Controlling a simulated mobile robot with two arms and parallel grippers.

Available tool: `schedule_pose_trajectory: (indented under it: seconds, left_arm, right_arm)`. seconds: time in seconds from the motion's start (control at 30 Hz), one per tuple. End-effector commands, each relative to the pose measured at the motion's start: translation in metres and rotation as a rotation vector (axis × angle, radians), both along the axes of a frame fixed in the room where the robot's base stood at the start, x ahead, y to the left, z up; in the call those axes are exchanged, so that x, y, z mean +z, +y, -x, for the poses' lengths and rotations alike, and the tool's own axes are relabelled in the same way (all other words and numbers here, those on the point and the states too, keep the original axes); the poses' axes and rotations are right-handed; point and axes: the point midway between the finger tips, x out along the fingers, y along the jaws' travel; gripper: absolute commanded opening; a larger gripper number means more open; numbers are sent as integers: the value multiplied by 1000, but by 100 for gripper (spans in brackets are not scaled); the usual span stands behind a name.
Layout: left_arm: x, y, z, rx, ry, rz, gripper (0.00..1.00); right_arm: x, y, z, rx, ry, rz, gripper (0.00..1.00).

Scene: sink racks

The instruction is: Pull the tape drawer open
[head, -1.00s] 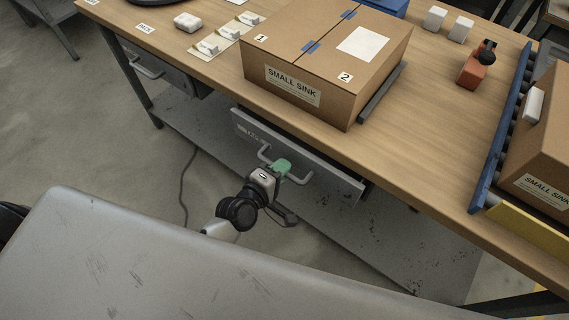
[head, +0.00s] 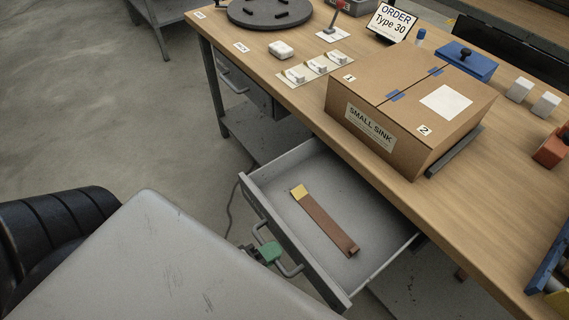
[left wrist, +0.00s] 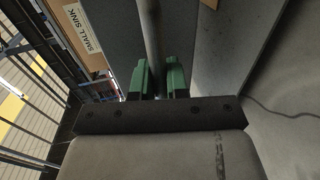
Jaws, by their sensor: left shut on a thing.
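The tape drawer (head: 300,281) stands pulled out from under the workbench, and its inside shows in the head view. A brown strip with a yellow end (head: 328,224) lies on its floor. A grey bar handle (head: 290,270) is on the drawer's front. My left gripper (head: 268,252), with green fingers, is at the handle. In the left wrist view its two green fingers (left wrist: 158,78) are shut on the grey handle bar (left wrist: 150,35), one on each side. My right gripper is not in view.
A carton marked SMALL SINK (head: 400,110) stands on the wooden workbench (head: 470,210) above the drawer. A second, closed drawer (head: 245,84) is farther left. A dark cable (head: 232,208) hangs beside the open drawer. Bare floor (head: 90,120) lies to the left.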

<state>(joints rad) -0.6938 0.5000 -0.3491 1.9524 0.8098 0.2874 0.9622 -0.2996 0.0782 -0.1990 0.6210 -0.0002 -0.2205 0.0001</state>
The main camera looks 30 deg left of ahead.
Motion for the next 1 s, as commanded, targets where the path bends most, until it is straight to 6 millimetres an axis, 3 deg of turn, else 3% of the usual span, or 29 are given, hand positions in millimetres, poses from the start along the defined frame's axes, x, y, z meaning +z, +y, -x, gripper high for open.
schedule_pose_trajectory:
  seconds: [0.5,0.53,0.67,1.0]
  left_arm:
    - [-1,3,8,0,1,-1,0]
    - [-1,3,8,0,1,-1,18]
    - [-1,3,7,0,1,-1,38]
    - [0,4,10,0,1,-1,39]
  right_arm:
    - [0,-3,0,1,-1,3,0]
    - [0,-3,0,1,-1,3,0]
    - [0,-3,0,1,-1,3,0]
    - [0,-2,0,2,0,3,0]
